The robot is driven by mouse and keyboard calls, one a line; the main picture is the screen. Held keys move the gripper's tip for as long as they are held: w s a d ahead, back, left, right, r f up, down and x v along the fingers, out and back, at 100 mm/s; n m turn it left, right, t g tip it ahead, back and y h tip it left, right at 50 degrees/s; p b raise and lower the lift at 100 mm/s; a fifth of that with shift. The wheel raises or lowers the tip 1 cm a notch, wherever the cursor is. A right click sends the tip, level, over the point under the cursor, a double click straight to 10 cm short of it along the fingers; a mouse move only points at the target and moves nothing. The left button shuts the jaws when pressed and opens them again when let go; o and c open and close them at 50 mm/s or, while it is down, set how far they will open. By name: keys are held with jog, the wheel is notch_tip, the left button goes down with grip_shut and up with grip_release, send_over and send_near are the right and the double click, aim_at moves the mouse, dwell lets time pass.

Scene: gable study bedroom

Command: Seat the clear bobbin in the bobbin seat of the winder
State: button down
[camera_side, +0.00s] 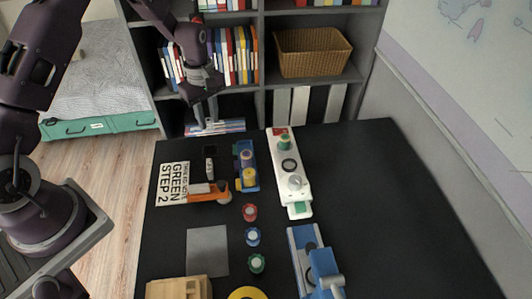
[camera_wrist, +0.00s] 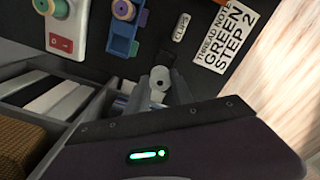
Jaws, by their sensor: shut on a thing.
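In the wrist view, a pale, whitish bobbin (camera_wrist: 158,84) with a dark centre hole sits between the fingertips of my gripper (camera_wrist: 160,92), which is shut on it. In the side view my gripper (camera_side: 206,112) hangs beyond the far left edge of the black table, in front of the shelf; the bobbin cannot be made out there. A long white device (camera_side: 289,178), which looks like the winder, stands on the table to the right of my gripper. It carries a green spool (camera_side: 285,143), a dark ring (camera_side: 289,165) and a silvery knob (camera_side: 295,182). I cannot tell which part is the seat.
A blue holder (camera_side: 246,172) with spools stands left of the white device. An orange-handled tool (camera_side: 212,191) lies by the note card (camera_side: 172,185). Red, blue and green spools line the middle. A blue machine (camera_side: 316,265) stands in front. The table's right side is clear.

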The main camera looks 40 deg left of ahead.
jog(key=w+d+r, duration=0.1)
jog(key=w+d, duration=0.3)
jog(key=d, duration=0.7)
jog(key=w+d+r, duration=0.1)
jog(key=w+d, duration=0.3)
jog(key=d, duration=0.7)
jog(key=f, duration=1)
jog(key=shift+d+f, duration=0.1)
jog(key=shift+d, duration=0.25)
jog(key=c, duration=1.1)
grip_release()
jog(key=shift+f, duration=0.1)
